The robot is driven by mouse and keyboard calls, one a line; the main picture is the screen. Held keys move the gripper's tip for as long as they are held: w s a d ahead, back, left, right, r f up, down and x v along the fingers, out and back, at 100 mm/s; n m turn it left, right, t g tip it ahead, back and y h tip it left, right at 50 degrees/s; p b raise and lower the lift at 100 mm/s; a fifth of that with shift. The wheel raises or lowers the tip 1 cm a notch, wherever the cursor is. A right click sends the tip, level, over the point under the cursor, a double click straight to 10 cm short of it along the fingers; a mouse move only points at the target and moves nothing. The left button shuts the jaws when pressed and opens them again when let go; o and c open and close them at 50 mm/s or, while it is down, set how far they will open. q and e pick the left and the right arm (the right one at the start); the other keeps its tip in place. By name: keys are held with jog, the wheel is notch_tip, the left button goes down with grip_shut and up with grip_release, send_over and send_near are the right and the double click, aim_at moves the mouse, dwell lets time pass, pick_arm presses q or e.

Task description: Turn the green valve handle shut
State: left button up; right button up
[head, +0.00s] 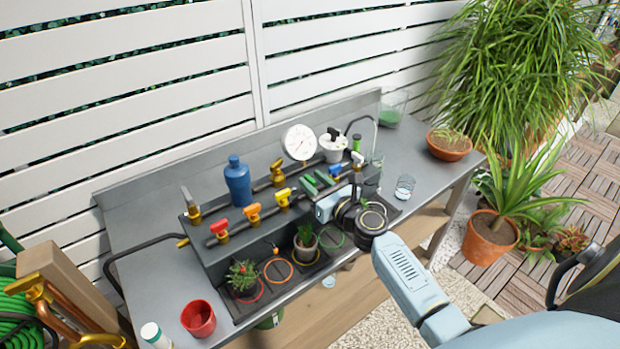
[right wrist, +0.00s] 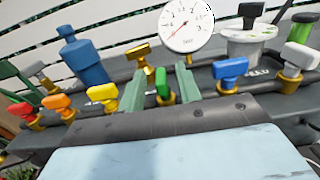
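The green valve handle (right wrist: 163,86) is on the pipe between the yellow handle (right wrist: 103,94) and the blue handle (right wrist: 230,69). In the right wrist view it stands between the two dull green fingers of my right gripper (right wrist: 161,92). The fingers are apart, with a visible gap on each side of the handle; I cannot tell whether either touches it. In the head view my right gripper (head: 317,182) reaches in from the right over the pipe, and its fingers make the green handle hard to pick out. My left gripper is not in view.
Red (head: 219,227) and orange (head: 253,213) handles stand left on the pipe. A white handle (head: 357,158) is at its right. A gauge (head: 299,142) and blue bottle (head: 238,181) stand behind. Small potted plants (head: 305,246) sit in front.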

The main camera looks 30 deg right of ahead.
jog(key=shift+w, duration=1)
grip_shut()
